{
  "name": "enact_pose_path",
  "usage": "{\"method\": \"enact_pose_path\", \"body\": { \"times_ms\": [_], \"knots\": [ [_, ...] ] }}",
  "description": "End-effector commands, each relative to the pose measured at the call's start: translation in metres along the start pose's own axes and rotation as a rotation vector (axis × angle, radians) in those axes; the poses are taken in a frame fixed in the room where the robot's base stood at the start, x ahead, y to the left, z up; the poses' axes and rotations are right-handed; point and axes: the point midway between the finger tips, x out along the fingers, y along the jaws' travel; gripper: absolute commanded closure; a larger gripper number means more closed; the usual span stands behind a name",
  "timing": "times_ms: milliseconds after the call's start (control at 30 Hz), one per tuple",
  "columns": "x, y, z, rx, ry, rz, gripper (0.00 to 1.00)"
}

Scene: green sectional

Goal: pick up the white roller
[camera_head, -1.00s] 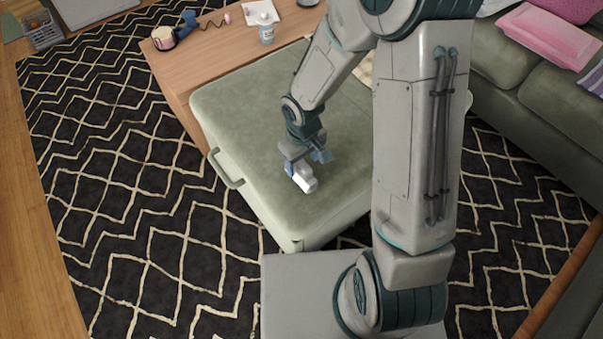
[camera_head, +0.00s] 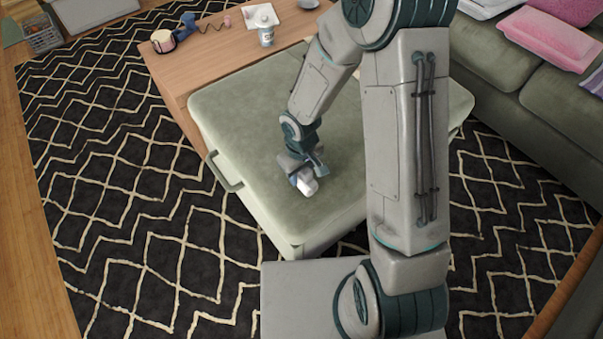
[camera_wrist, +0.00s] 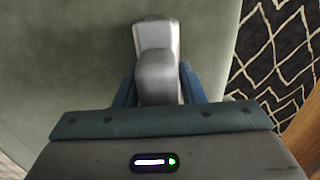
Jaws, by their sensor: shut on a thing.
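The white roller (camera_head: 306,185) is at the near part of the green ottoman (camera_head: 250,110), in my gripper (camera_head: 304,176). In the wrist view the roller (camera_wrist: 156,62) shows as a pale grey-white piece between the two blue fingers of my gripper (camera_wrist: 158,84). The fingers are shut on its near part, and its far end sticks out past them over the green surface. I cannot tell whether the roller touches the ottoman or is slightly above it.
A wooden table (camera_head: 222,52) behind the ottoman bears a bottle (camera_head: 266,36), a white tray (camera_head: 260,17) and several small things. A green sofa (camera_head: 520,85) stands at the right. A dark patterned rug (camera_head: 110,150) covers the floor. The ottoman's top around my gripper is clear.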

Motion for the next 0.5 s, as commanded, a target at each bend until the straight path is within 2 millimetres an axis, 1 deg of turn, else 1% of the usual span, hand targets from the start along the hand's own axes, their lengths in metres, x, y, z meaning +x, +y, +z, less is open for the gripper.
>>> {"method": "enact_pose_path", "body": {
  "times_ms": [167,267,367,500],
  "knots": [
    [-0.003,0.0,0.0,0.0,0.001,0.0,0.89],
    [-0.011,0.0,-0.001,0.001,0.002,0.001,0.89],
    [-0.023,0.001,-0.001,0.001,0.003,0.001,0.89],
    [-0.048,0.001,-0.001,0.002,0.004,0.001,0.89]
  ]
}}
